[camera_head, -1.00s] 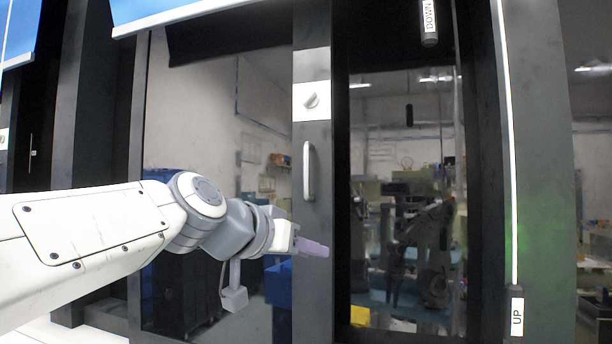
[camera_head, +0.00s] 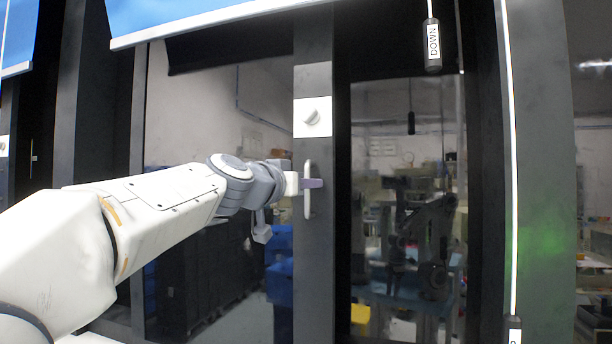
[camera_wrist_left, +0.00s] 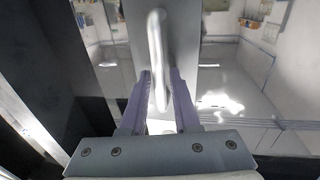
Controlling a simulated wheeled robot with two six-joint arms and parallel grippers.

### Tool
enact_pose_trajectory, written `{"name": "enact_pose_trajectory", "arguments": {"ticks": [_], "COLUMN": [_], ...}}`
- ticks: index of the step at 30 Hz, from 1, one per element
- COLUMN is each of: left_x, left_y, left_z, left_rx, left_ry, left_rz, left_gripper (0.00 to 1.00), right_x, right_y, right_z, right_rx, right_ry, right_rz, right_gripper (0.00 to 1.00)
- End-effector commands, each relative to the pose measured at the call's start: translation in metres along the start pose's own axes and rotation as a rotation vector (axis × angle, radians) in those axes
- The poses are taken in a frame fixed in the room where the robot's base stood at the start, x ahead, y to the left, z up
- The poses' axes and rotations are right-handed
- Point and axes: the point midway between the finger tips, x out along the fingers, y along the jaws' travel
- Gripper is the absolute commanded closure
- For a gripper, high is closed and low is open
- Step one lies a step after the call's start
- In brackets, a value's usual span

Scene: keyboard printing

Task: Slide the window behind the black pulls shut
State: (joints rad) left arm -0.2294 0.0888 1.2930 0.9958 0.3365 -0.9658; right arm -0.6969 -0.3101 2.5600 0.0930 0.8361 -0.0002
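The sliding window has a dark grey frame post (camera_head: 313,270) with a white handle (camera_head: 307,212) and a white latch plate (camera_head: 313,117). To the right of the post is a tall bay (camera_head: 405,230) showing the room behind. Two black pulls hang on white cords in front: one marked DOWN (camera_head: 432,45) at the top, the other (camera_head: 514,330) cut by the bottom edge. My left gripper (camera_head: 313,183) is at the handle. In the left wrist view its purple fingers (camera_wrist_left: 160,95) stand open on either side of the handle (camera_wrist_left: 157,55), with gaps. My right gripper is not in view.
A blue blind (camera_head: 170,15) with a white bottom bar hangs above the left glass pane (camera_head: 205,120). A wide dark post (camera_head: 545,170) stands at the right. Shelves and equipment show behind the glass.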

Motion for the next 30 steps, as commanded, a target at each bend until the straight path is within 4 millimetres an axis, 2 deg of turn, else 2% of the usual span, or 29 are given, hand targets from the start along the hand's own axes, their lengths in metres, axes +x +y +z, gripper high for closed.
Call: {"name": "enact_pose_trajectory", "arguments": {"ticks": [10, 12, 13, 30], "left_x": [0.0049, 0.0048, 0.0047, 0.0044], "left_y": [0.0, -0.0001, -0.0001, -0.0004], "left_z": [0.0011, 0.001, 0.001, 0.0009], "left_rx": [0.001, 0.001, 0.001, 0.001], "left_ry": [-0.001, -0.001, -0.001, -0.001], "left_rz": [0.0, 0.0, 0.0, -0.001], "left_gripper": [0.7, 0.97, 1.0, 1.0], "right_x": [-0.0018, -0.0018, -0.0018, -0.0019], "right_y": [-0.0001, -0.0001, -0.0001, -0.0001], "right_z": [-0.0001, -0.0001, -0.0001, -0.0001], "right_rx": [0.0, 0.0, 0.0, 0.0], "right_ry": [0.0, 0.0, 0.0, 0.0], "right_rz": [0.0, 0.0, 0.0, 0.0], "right_gripper": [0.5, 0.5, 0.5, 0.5]}}
